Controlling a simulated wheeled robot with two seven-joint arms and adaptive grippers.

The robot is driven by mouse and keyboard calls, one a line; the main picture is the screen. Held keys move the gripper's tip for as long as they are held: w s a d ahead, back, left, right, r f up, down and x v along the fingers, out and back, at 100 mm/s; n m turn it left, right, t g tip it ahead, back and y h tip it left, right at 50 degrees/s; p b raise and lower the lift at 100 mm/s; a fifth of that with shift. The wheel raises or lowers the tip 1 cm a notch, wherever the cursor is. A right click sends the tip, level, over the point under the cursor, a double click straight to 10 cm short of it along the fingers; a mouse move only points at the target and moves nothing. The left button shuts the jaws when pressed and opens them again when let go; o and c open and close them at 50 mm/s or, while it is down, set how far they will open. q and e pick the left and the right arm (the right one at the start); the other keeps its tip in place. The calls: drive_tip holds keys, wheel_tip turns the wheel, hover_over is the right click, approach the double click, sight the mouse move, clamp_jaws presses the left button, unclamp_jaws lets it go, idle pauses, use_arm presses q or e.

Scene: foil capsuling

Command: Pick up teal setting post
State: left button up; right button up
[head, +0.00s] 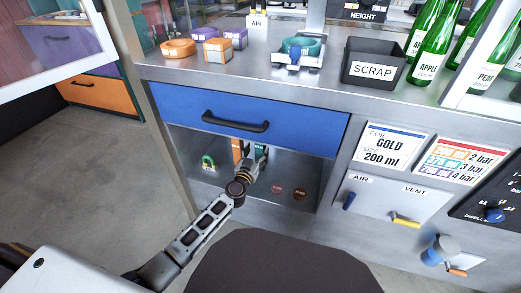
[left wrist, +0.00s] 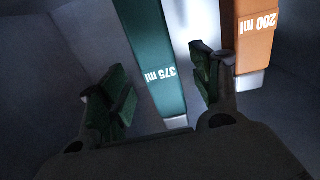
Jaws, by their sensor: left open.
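The teal setting post (left wrist: 150,55), marked 375 ml, runs between the two fingers of my left gripper (left wrist: 160,90) in the left wrist view. The gripper is open, with its green-padded fingers apart on either side of the post. The orange post (left wrist: 257,40), marked 200 ml, is just right of the right finger. In the head view my left gripper (head: 252,158) reaches into the open compartment under the blue drawer, and it partly hides the posts. My right gripper is not in view.
The blue drawer (head: 245,118) is shut above the compartment. A green-topped item (head: 208,163) is at its left, and two small reddish discs (head: 277,190) are at its right. The counter above holds coloured rings, a clamp fixture (head: 298,55) and a scrap bin (head: 372,65).

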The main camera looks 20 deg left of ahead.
sight(259, 147)
use_arm(q)
drive_tip(key=shift+w, duration=0.15)
drive_tip(key=shift+w+r+b, duration=0.1)
drive_tip(key=shift+w+b, duration=0.4)
drive_tip(key=shift+w, duration=0.3)
drive_tip(key=shift+w+d+b, duration=0.1)
drive_tip(key=shift+w+b, duration=0.45)
drive_tip(key=shift+w, duration=1.05)
drive_tip(key=shift+r, duration=0.1)
drive_tip(key=c, duration=1.3)
